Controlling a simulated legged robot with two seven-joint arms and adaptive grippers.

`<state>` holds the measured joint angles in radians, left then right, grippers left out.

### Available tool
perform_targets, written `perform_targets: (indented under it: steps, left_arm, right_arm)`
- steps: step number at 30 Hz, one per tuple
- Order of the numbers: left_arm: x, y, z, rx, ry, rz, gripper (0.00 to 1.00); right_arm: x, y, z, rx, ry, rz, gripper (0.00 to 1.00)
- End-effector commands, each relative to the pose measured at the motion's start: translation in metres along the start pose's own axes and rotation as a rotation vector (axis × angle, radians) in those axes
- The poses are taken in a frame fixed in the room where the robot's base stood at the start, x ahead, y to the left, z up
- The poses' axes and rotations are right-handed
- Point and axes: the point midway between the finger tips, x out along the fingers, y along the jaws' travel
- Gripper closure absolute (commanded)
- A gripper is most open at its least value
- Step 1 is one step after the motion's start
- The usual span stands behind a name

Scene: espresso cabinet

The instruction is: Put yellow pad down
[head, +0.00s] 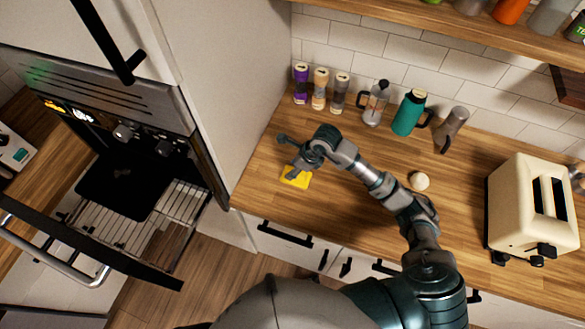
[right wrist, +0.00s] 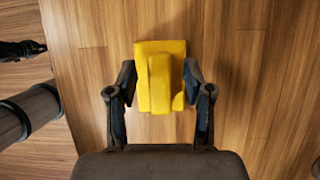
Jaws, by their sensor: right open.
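The yellow pad (head: 296,178) lies on the wooden counter near its front left corner in the head view. The right wrist view shows the yellow pad (right wrist: 148,82) flat on the wood, with a raised yellow strip along its middle. My right gripper (head: 291,174) is at the pad. In the right wrist view my right gripper (right wrist: 160,80) is open, one finger on each side of the pad's near part, with visible gaps. The left gripper is not in view.
The wooden counter (head: 340,215) is mostly clear around the pad. Jars (head: 319,90), a french press (head: 376,103), a teal flask (head: 409,112) and a grinder (head: 452,130) stand along the wall. A small round object (head: 419,181) and a toaster (head: 525,210) stand right. An open oven (head: 125,185) is left.

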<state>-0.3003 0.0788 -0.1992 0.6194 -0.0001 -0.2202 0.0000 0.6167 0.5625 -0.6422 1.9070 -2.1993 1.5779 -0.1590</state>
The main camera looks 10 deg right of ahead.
Motion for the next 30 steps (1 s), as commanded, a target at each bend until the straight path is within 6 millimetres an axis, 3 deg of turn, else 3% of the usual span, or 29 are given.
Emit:
perform_targets:
  steps: [9,15,30]
  left_arm:
    - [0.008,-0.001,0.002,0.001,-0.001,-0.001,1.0]
    - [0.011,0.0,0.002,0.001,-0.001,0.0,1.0]
    - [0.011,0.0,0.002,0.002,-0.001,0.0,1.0]
  right_arm:
    - [-0.069,-0.001,0.0,-0.002,-0.001,-0.006,0.49]
    - [-0.1,-0.001,0.0,-0.001,-0.001,-0.003,0.49]
    - [-0.109,0.0,0.0,0.0,0.0,0.0,0.49]
